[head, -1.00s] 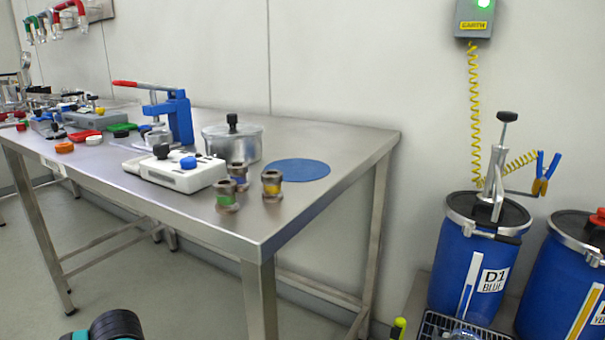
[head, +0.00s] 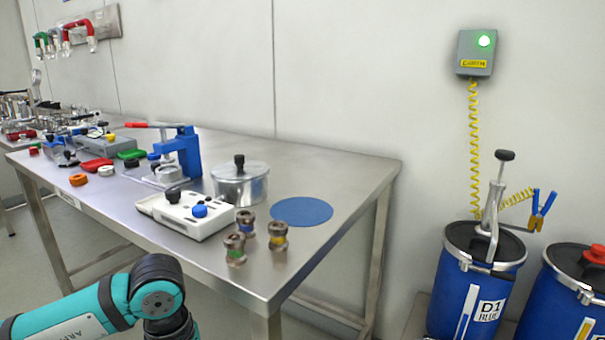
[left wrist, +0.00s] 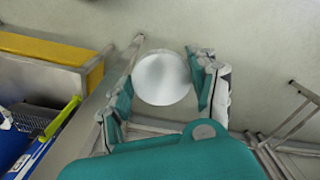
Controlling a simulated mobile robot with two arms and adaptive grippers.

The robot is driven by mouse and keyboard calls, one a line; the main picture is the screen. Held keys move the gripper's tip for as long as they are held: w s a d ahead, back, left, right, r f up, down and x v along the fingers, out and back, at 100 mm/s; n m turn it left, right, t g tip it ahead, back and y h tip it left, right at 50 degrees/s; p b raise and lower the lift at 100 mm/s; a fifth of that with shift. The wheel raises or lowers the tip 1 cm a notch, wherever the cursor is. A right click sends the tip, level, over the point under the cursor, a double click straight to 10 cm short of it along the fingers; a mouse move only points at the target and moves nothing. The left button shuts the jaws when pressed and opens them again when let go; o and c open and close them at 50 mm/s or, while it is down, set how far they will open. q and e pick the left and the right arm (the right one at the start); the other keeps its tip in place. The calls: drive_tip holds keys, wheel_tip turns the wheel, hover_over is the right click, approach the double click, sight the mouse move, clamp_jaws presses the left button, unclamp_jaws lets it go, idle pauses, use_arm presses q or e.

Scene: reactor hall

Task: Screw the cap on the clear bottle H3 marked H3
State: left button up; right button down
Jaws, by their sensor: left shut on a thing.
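My left gripper (left wrist: 165,84) shows in the left wrist view, shut on a white round thing (left wrist: 163,78) seen face-on between its fingers. I cannot tell whether it is a cap or a bottle's end. No H3 mark can be read in either view, and I cannot pick out the clear bottle. In the head view part of my left arm comes in at the lower left, with its gripper out of the picture. My right gripper is not in view.
A steel table (head: 340,185) carries a white device (head: 187,215), a lidded metal pot (head: 240,185), a blue press (head: 183,155), a blue round mat (head: 301,211) and several small fittings. Blue drums (head: 465,275) stand at right under a grey wall box (head: 474,53).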

use_arm(q)
drive_tip(key=s+r+p, duration=0.3)
drive_tip(key=r+p, duration=0.8)
drive_tip(key=s+r+p, duration=0.3)
drive_tip(key=r+p, duration=0.8)
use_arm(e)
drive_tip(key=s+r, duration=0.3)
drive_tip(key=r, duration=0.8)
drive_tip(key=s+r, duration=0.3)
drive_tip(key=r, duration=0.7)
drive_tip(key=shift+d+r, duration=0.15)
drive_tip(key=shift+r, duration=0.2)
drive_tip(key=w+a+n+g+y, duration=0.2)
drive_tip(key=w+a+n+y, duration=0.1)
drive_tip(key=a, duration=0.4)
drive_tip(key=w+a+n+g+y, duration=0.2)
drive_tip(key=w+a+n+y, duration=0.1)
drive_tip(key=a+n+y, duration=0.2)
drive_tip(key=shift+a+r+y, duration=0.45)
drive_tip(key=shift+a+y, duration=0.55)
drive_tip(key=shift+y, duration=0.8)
